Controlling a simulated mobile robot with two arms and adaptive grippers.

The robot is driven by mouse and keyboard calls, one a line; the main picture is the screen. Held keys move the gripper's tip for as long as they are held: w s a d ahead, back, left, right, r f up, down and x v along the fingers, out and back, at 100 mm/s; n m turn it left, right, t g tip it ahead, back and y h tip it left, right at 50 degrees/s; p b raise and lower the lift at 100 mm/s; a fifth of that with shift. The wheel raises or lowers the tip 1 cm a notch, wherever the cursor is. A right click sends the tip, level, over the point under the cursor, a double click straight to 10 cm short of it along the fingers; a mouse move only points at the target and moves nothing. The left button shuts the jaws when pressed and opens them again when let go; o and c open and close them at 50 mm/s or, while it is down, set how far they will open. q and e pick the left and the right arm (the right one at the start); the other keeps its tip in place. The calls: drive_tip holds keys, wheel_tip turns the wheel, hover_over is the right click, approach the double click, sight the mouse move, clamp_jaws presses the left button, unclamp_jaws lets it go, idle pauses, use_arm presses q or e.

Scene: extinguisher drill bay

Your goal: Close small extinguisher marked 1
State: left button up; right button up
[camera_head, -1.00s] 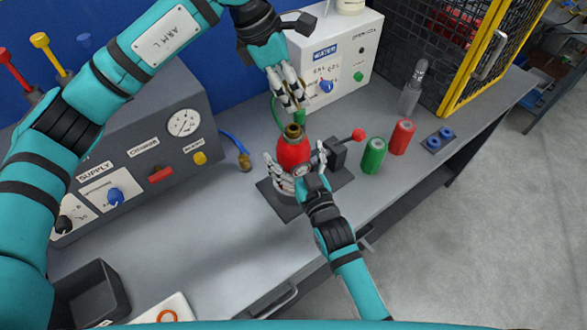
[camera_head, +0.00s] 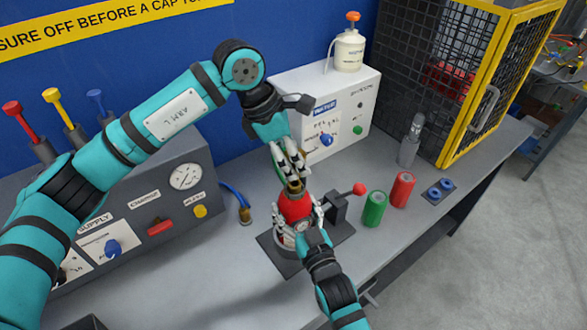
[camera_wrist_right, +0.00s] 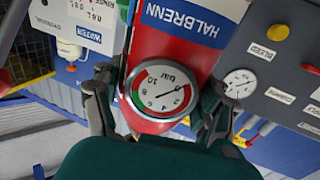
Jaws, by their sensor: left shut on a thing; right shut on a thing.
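The small red extinguisher (camera_head: 294,207) stands upright on a dark base plate (camera_head: 338,233) on the bench. A brass fitting (camera_head: 294,186) sits at its top. My left gripper (camera_head: 291,174) points down from above, its fingers shut at the brass fitting. My right gripper (camera_head: 298,222) is shut around the extinguisher's body from the front. In the right wrist view the red body (camera_wrist_right: 165,50) has a blue HALBRENN label, and a round bar gauge (camera_wrist_right: 161,91) lies between the fingers. I cannot see a number 1 on it.
A dark clamp with a red knob (camera_head: 359,189) stands right of the extinguisher. Green (camera_head: 375,209) and red (camera_head: 402,190) cylinders stand farther right. The water box (camera_head: 346,100) is behind, the supply panel (camera_head: 150,205) left. The bench's front middle is clear.

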sight(291, 185)
use_arm(q)
drive_tip(key=shift+f, duration=0.85)
use_arm(e)
drive_tip(key=shift+f, duration=0.1)
use_arm(q)
drive_tip(key=shift+f, duration=0.85)
drive_tip(key=shift+s+f, duration=0.1)
drive_tip(key=shift+f, duration=0.45)
drive_tip(key=shift+f, duration=0.1)
use_arm(e)
clamp_jaws()
use_arm(q)
drive_tip(key=m+g, duration=0.1)
drive_tip(key=m, duration=0.3)
drive_tip(key=m+g+y, duration=0.1)
drive_tip(key=m+g, duration=0.1)
drive_tip(key=m, duration=0.2)
drive_tip(key=m+g+y, duration=0.1)
drive_tip(key=m, duration=0.4)
drive_tip(key=shift+d, duration=0.1)
drive_tip(key=m+y, duration=0.1)
drive_tip(key=m, duration=0.3)
drive_tip(key=m+y, duration=0.2)
drive_tip(key=m, duration=0.2)
drive_tip(key=m+y, duration=0.2)
drive_tip(key=m, duration=0.2)
drive_tip(key=shift+w+m, duration=0.2)
drive_tip(key=shift+m, duration=0.2)
